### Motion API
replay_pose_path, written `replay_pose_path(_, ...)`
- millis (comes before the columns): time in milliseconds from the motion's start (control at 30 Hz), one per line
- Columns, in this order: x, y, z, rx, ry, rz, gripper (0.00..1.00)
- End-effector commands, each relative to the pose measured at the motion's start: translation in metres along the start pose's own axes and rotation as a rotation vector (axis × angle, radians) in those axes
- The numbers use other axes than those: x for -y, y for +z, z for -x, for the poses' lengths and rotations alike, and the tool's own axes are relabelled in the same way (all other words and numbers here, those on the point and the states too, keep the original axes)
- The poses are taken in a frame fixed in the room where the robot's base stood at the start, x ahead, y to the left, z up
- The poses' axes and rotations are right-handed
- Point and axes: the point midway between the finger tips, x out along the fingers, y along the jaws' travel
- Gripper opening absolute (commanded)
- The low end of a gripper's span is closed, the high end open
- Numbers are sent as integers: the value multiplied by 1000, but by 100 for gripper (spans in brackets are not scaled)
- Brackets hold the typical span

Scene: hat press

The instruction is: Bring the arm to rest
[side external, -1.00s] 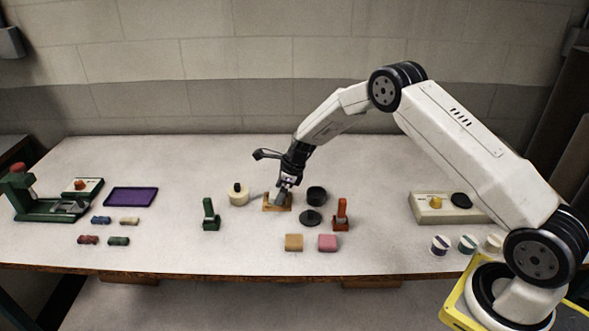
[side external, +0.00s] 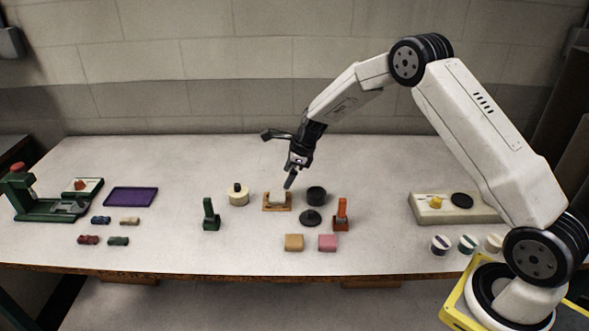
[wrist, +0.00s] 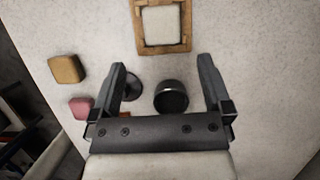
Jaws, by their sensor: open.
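My gripper (side external: 289,181) is open and empty. It hangs tilted in the air just above a small wooden frame (side external: 277,206) with a pale block (side external: 278,199) in it. In the wrist view the gripper's two dark fingers (wrist: 162,80) stand wide apart, and the wooden frame (wrist: 140,43) with the pale block (wrist: 161,25) lies beyond them at the top. A dark round cup (wrist: 171,97) shows between the fingers, on the table below.
Around the frame stand a cream pot (side external: 238,195), a black cup (side external: 317,196), a green stamp (side external: 210,215), an orange stamp (side external: 341,215), and tan (side external: 293,242) and pink (side external: 327,242) blocks. A green press (side external: 40,205) is far left, a beige box (side external: 450,212) right.

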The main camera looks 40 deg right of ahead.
Motion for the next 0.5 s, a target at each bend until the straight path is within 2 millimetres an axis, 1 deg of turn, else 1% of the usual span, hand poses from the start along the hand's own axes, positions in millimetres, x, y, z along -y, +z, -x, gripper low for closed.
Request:
replay_pose_path(167,-14,0,12,-23,-5,138,100)
replay_pose_path(267,-28,-1,23,-47,-8,275,100)
replay_pose_path(500,-75,-11,56,-118,0,715,100)
